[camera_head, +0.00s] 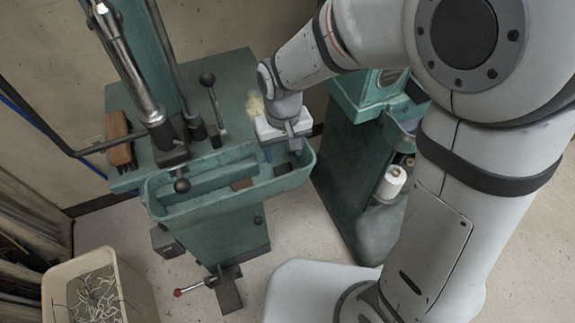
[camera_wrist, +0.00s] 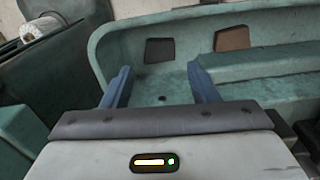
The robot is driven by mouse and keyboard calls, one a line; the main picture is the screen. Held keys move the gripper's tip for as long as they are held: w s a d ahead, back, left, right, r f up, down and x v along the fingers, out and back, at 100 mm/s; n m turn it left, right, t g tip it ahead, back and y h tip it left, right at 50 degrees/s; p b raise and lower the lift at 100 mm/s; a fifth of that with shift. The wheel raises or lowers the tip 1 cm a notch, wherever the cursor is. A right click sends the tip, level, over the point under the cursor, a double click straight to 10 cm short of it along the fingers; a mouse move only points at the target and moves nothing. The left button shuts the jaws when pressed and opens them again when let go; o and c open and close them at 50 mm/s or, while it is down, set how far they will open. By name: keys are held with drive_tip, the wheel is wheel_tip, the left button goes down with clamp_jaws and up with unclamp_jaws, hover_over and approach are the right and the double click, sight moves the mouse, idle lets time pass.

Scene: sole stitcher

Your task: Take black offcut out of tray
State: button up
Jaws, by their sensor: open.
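The black offcut (camera_wrist: 160,50) is a small dark flat piece inside the green tray (camera_wrist: 105,45), near its wall in the wrist view. It also shows in the head view (camera_head: 283,169), close below my gripper. A brown offcut (camera_wrist: 232,38) lies apart from it in the same tray (camera_head: 160,203); it also shows in the head view (camera_head: 242,184). My gripper (camera_wrist: 160,74) is open and empty, its two blue fingers pointing into the tray. In the wrist view the black offcut appears between and beyond the fingertips. In the head view my gripper (camera_head: 287,146) hangs over the tray's right end.
The green machine has a steel column (camera_head: 130,65) and a black-knobbed lever (camera_head: 213,105) left of my gripper. A brown block (camera_head: 120,138) sits on its top. A second green machine with a white thread spool (camera_head: 392,182) stands at right. A bin of scraps (camera_head: 95,295) is at lower left.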

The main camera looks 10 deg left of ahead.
sight(284, 171)
wheel_tip(284, 171, down, 8)
drive_tip(key=shift+r+b, duration=0.25)
drive_tip(key=shift+b, duration=0.6)
drive_tip(key=c, duration=0.7)
